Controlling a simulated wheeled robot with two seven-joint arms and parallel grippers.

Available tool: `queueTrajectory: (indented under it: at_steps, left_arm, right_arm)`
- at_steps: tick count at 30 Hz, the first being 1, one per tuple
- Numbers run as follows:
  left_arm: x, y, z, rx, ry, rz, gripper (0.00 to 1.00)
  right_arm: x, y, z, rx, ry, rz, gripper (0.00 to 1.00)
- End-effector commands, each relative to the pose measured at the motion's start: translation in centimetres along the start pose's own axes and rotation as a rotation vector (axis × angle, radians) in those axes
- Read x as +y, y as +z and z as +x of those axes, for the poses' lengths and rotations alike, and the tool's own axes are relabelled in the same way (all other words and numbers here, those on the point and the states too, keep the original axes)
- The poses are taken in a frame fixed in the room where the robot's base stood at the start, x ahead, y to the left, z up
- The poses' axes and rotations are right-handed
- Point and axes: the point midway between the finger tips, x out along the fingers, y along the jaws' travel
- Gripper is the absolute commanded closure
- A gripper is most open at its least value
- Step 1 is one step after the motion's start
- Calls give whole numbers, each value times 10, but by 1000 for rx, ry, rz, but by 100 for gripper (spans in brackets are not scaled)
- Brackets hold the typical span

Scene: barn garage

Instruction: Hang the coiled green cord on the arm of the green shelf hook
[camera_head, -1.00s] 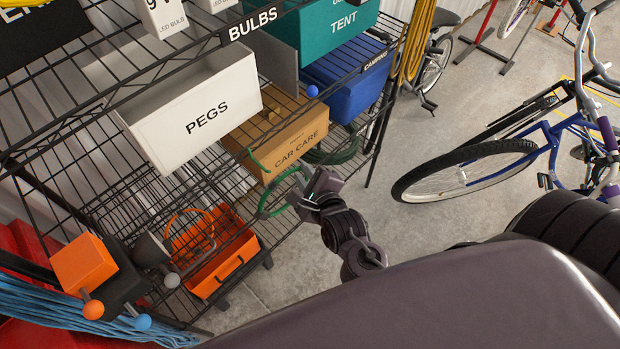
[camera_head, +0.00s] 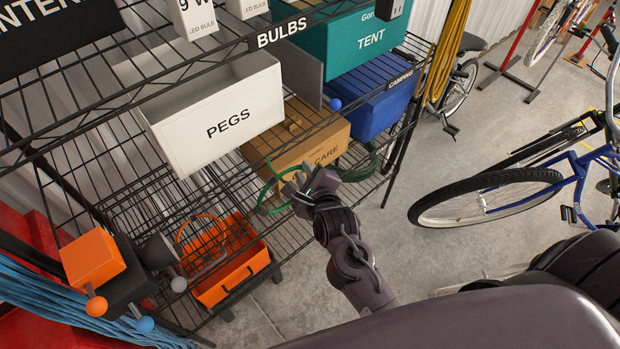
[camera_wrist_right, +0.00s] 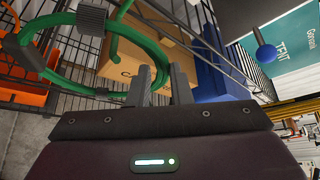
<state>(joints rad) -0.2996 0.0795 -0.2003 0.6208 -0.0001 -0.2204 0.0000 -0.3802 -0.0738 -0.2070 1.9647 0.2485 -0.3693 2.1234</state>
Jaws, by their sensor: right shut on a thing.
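The coiled green cord (camera_head: 267,197) shows as a bright green ring just left of my right gripper (camera_head: 297,184). In the right wrist view the cord (camera_wrist_right: 116,42) is a large ring with a grey clip at its top, and it passes by the finger bases. My right gripper (camera_wrist_right: 160,82) is shut on the cord; the exact grip is partly hidden. The ring is in front of the shelf, near the CAR CARE box. A blue ball-tipped hook (camera_head: 335,104) sticks out at the shelf's edge. My left gripper is not in view.
Behind the gripper stand the CAR CARE box (camera_head: 310,150), the white PEGS bin (camera_head: 225,125) and a blue bin (camera_head: 372,108). An orange tray (camera_head: 235,275) is low left. Open floor (camera_head: 400,245) lies right, before a bicycle (camera_head: 480,205).

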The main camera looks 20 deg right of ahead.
Motion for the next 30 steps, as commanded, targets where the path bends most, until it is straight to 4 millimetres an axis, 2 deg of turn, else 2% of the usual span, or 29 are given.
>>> queueTrajectory:
  at_steps: [9, 16, 30]
  left_arm:
    - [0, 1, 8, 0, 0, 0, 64]
    - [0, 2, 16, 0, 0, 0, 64]
    - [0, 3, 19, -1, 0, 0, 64]
  right_arm:
    - [0, 9, 18, -2, -2, 1, 100]
    - [7, 8, 28, -1, -2, 2, 100]
    - [10, 6, 33, -1, -2, 0, 100]
